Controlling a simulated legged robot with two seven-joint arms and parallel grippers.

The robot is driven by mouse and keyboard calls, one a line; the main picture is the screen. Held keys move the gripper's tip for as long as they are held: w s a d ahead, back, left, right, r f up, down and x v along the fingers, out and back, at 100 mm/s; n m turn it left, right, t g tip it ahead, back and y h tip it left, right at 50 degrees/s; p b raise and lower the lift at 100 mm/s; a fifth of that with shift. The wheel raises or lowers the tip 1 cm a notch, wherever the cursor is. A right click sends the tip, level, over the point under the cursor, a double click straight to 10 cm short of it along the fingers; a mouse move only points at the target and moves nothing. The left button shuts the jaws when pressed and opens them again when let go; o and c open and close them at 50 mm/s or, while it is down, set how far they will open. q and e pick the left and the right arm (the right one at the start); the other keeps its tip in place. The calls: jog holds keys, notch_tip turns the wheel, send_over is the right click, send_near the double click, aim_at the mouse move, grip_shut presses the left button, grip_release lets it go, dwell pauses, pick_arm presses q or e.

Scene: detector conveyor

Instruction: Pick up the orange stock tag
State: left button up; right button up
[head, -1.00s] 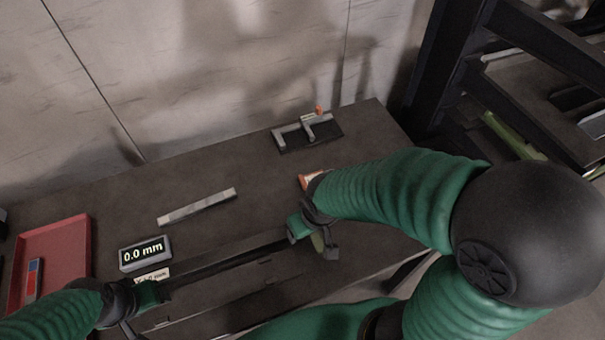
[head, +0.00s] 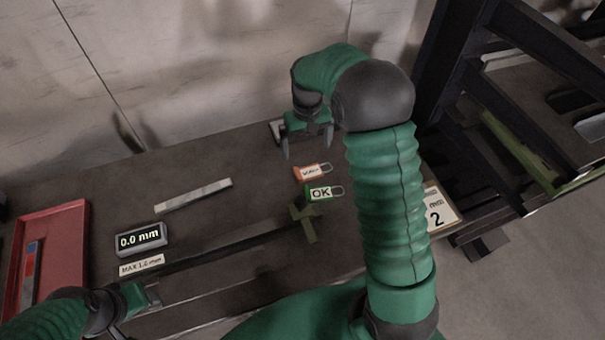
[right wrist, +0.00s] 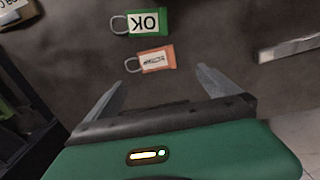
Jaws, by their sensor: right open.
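The orange stock tag (head: 312,171) lies flat on the dark table, with a white label and a grey loop at its right end. In the right wrist view the orange tag (right wrist: 156,60) lies ahead of the fingers, between their lines. My right gripper (head: 307,150) is open and empty, just behind the orange tag in the head view; it also shows in the right wrist view (right wrist: 160,82). A green OK tag (head: 321,193) lies close beside the orange one, on the near side. My left gripper (head: 150,298) is at the lower left; its jaw opening is unclear.
A grey metal bar (head: 193,195), a 0.0 mm display (head: 141,239) and a MAX label plate (head: 142,265) lie to the left. A red tray (head: 72,240) is at far left. A green cross-shaped piece (head: 304,222) is near the tags. A numbered card (head: 440,212) is at right.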

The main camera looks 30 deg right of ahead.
send_over(308, 173)
jog(key=d, duration=0.2)
jog(key=f, duration=0.7)
jog(key=shift+w+a, duration=0.25)
jog(key=shift+w, duration=0.1)
jog(key=f, duration=0.1)
jog(key=a+f, duration=0.1)
jog(key=f, duration=0.1)
jog(key=shift+s+a+f, duration=0.25)
jog(key=shift+s+f, duration=0.05)
jog(key=shift+s, duration=0.1)
jog(key=shift+w+a+f, duration=0.1)
jog(key=shift+a+f, duration=0.15)
jog(key=shift+d, duration=0.55)
jog(key=c, duration=0.7)
jog(key=shift+f, duration=0.1)
jog(key=shift+c, duration=1.1)
jog(key=shift+a, duration=0.15)
jog(key=c, duration=0.4)
pick_arm(q)
jog(key=shift+w+d+r, duration=0.2)
jog(key=shift+d, duration=0.3)
pick_arm(e)
jog(key=shift+a, duration=0.2)
